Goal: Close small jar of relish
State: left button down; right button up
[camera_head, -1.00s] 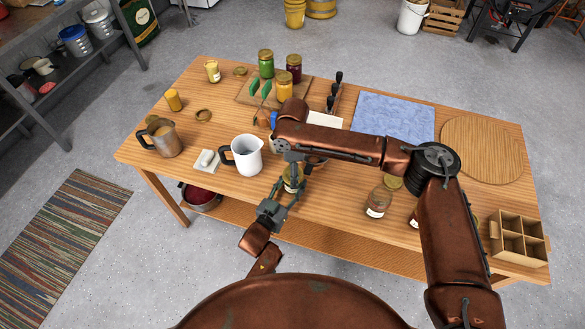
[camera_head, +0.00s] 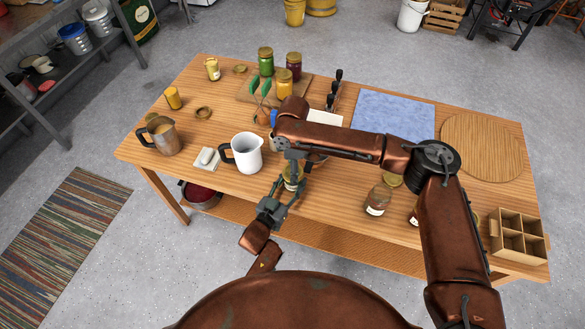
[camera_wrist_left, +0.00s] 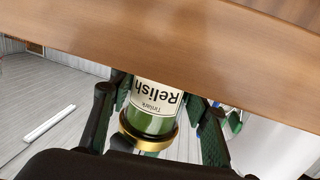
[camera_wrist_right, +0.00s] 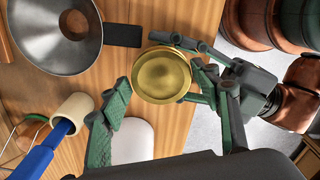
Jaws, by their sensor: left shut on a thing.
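The small relish jar (camera_wrist_left: 156,98) has a label reading "Relish" and green contents. A gold lid (camera_wrist_right: 161,74) sits at its mouth; how tightly it is seated cannot be told. In the head view the jar (camera_head: 292,184) is partly hidden between the grippers at the table's front edge. My left gripper (camera_head: 287,189) is shut on the jar's side, its fingers flanking it in the left wrist view. My right gripper (camera_head: 292,161) points down from above. In the right wrist view its green fingers stand apart on both sides of the lid, with visible gaps.
A white pitcher (camera_head: 246,155), metal pitcher (camera_head: 162,138) and butter dish (camera_head: 206,160) stand to the left. A funnel (camera_wrist_right: 54,32) is nearby. Filled jars (camera_head: 285,84) stand at the back; another jar (camera_head: 378,198) and a divided box (camera_head: 517,236) are at right.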

jog(key=o, duration=0.4)
notch_tip(320, 180, up, 12)
dwell(0.6)
pick_arm(q)
jog(key=c, duration=1)
grip_release()
jog(key=shift+s+a, duration=0.35)
jog(key=shift+s, duration=0.1)
jog(key=v, duration=1)
jog(key=shift+s+a, duration=0.2)
jog(key=shift+s, duration=0.2)
